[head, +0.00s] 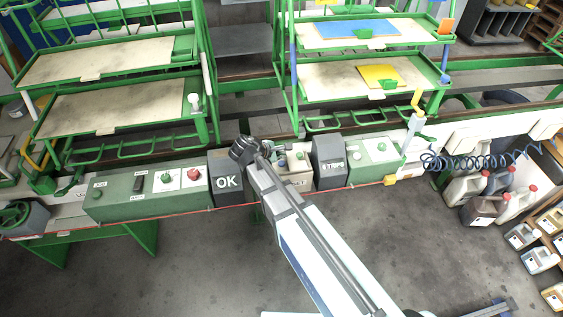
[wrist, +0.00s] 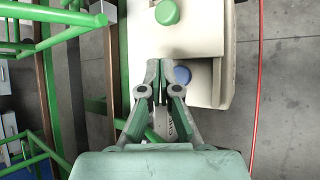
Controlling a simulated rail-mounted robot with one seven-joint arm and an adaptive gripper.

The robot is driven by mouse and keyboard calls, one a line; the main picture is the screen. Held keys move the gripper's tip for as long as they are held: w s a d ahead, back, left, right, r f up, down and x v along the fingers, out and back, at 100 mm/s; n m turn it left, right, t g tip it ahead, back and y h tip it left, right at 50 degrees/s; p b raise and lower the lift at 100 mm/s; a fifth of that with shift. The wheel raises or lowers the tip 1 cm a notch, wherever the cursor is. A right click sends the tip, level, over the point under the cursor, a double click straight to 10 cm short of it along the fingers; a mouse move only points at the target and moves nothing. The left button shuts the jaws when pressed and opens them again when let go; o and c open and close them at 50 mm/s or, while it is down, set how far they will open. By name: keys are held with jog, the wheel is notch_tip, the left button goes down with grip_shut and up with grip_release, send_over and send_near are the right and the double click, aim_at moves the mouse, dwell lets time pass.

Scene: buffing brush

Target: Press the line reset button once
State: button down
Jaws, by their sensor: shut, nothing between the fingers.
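My gripper (wrist: 159,66) is shut and empty in the wrist view. Its fingertips are over a pale control box (wrist: 205,38), just left of a blue button (wrist: 182,75). A larger green button (wrist: 167,12) is on the same box, beyond the fingertips. The gap between fingertips and box is hard to judge. In the head view my arm partly covers this box (head: 300,178), between the OK panel (head: 227,183) and another dark panel (head: 328,162). No readable label shows which button is the line reset.
A long green control box (head: 150,196) with a red knob (head: 193,174) stands left of the OK panel. Another control box (head: 374,162) stands to the right. Green racks with trays (head: 118,108) rise behind. A coiled blue hose (head: 480,160) and jugs (head: 478,208) are farther right.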

aim_at(281, 163)
jog(key=shift+r+p, duration=1.15)
jog(key=shift+r, duration=0.9)
